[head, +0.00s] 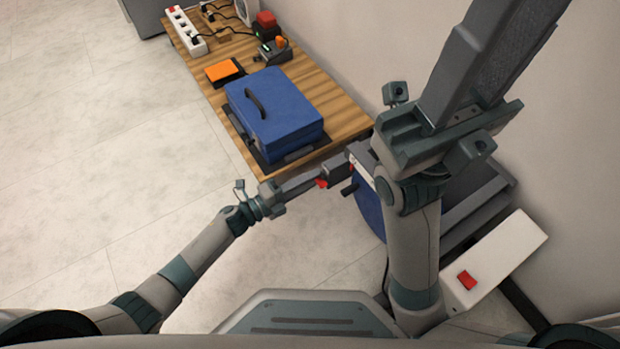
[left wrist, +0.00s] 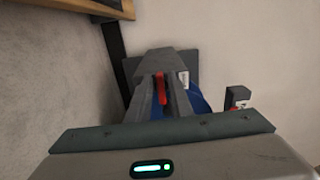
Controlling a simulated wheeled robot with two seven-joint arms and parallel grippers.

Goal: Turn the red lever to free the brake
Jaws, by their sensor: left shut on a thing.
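My left gripper (head: 310,184) reaches in from the left and is shut on the small red lever (head: 321,183), beside a dark grey block at the machine's left edge. In the left wrist view the lever (left wrist: 160,88) is a narrow upright red strip between the two grey fingers. The fingers hide part of it, and its pivot is hard to make out. My right gripper (head: 490,55) is raised close to the head camera at the upper right, away from the lever. Its tips run toward the top edge, and its finger gap is unclear.
A blue case (head: 275,108) stands on the wooden table (head: 330,100). Behind it are an orange-topped box (head: 224,71), a power strip (head: 187,30) and small devices. A white box (head: 500,256) with a red switch (head: 466,280) is at right. The floor left is clear.

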